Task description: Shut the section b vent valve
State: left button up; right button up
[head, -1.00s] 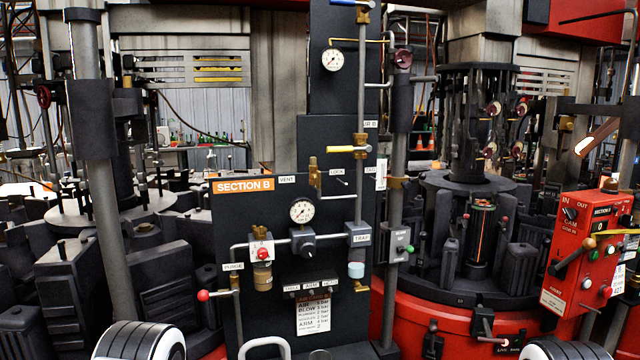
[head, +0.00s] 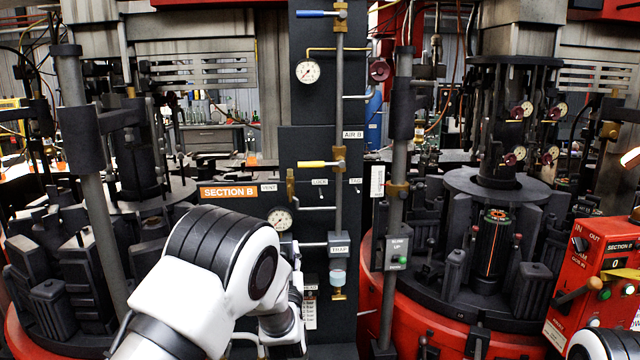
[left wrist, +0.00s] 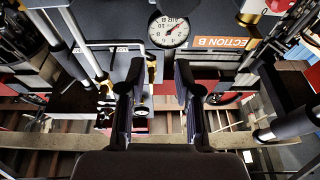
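The dark SECTION B panel (head: 325,145) stands at centre, with an orange SECTION B plate (head: 228,192) and a small VENT label (head: 268,187). Just right of that label is a small upright brass fitting (head: 290,186), seemingly the vent valve; its handle position is not clear. My left arm covers the panel's lower left. My left gripper shows in the left wrist view (left wrist: 158,85) with its two dark fingers apart and nothing clearly held. A brass part (left wrist: 151,72) shows between or beyond the fingers. My right gripper is not in view.
A round gauge (head: 280,220) is close to my left arm. A yellow lever (head: 313,164) and a blue lever (head: 312,13) lie horizontal on the vertical pipe. A trap (head: 339,250) hangs below. A red control box (head: 605,280) stands right; rotary moulds flank the panel.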

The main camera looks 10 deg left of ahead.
pick_arm(q)
jog(key=t+p, duration=0.1)
send_near(290, 194)
jog(key=w+r, duration=0.1)
jog(key=w, duration=0.2)
jog(key=p+x, duration=0.1)
jog(key=x, duration=0.3)
jog(key=a+p+x, duration=0.1)
jog(key=p+x, duration=0.1)
jog(key=x, duration=0.1)
jog(key=shift+w+a+r+p, duration=0.15)
jog(key=shift+r+p, duration=0.1)
jog(key=shift+p, duration=0.05)
jog(key=shift+w, duration=0.1)
grip_shut()
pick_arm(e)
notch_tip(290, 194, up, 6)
